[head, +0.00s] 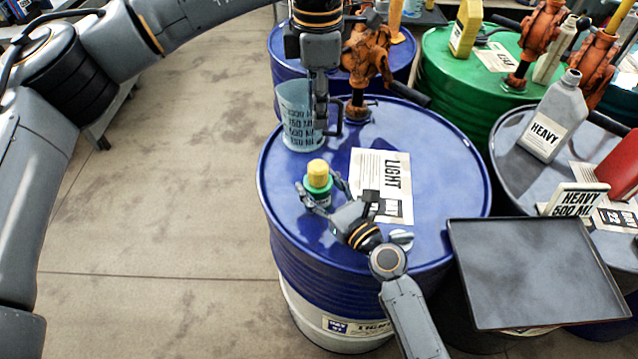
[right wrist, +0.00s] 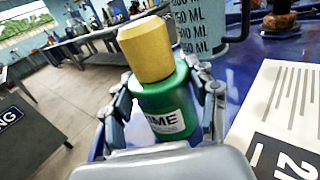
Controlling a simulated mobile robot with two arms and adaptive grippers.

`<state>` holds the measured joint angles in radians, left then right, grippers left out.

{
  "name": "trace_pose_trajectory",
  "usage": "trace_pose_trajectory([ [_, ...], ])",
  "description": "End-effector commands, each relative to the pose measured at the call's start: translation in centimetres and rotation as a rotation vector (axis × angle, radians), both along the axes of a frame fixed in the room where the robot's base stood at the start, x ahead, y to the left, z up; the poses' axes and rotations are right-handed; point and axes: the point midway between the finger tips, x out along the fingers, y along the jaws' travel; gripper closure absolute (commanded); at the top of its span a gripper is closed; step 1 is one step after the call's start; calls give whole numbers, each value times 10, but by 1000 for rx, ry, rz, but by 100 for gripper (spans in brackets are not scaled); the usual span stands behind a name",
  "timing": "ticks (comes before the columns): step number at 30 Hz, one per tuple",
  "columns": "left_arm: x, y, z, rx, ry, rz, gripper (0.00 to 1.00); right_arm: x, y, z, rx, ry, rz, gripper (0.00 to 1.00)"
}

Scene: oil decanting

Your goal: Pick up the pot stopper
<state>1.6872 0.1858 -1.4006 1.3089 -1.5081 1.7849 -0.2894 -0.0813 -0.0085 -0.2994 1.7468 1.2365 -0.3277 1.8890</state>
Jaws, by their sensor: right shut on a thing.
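The yellow stopper (head: 317,172) sits on top of a small green pot (head: 317,195) with a white label. In the right wrist view, the stopper (right wrist: 146,49) and the pot (right wrist: 165,103) fill the middle. My right gripper (head: 324,190) has its fingers on both sides of the green pot, over the blue drum (head: 440,185); the stopper is above the fingers. My left gripper (head: 324,115) points down at the right side of a clear measuring jug (head: 296,115), by its handle. Its fingertips are partly hidden, so its grip is unclear.
A LIGHT label sheet (head: 375,170) and a pump (head: 362,75) are on the blue drum. A dark tray (head: 535,270) is at the lower right. A HEAVY bottle (head: 555,115) stands on the grey drum. The floor at left is clear.

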Motion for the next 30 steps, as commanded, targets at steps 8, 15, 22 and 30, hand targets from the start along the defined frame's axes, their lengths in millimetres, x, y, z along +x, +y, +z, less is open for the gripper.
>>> trace_pose_trajectory([
  [8,0,0,0,0,0,0,62,0,0,0,0,0,0,88],
  [15,0,0,0,0,0,2,52,0,0,0,0,0,0,88],
  [22,0,-2,-9,1,2,183,35,0,0,0,0,0,0,88],
  [30,2,-6,-28,0,1,601,35,0,0,0,-1,-1,0,88],
])
